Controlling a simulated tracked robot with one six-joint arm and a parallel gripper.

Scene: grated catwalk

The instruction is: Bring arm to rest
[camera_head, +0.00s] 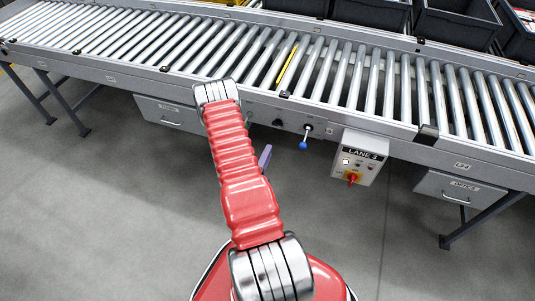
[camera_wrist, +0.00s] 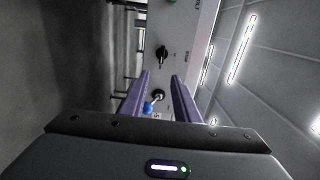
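My red arm (camera_head: 245,190) reaches up the middle of the head view toward the roller conveyor's side. My gripper is mostly hidden behind it there; one purple finger (camera_head: 265,157) shows to its right. In the wrist view my gripper (camera_wrist: 162,75) has its two purple fingers apart, with nothing held between them. A blue-tipped lever (camera_head: 304,140) sticks out from the conveyor's side panel, right of the finger; it also shows between the fingers in the wrist view (camera_wrist: 149,106). I see no contact with it, though the depth is hard to judge.
The roller conveyor (camera_head: 345,75) crosses the back, with a yellow strip (camera_head: 287,66) among its rollers. A black knob (camera_wrist: 163,52) is on the panel. The LANE 3 box (camera_head: 358,158) has a red-and-yellow switch. Dark bins (camera_head: 460,22) stand behind. The grey floor (camera_head: 100,210) is clear at left.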

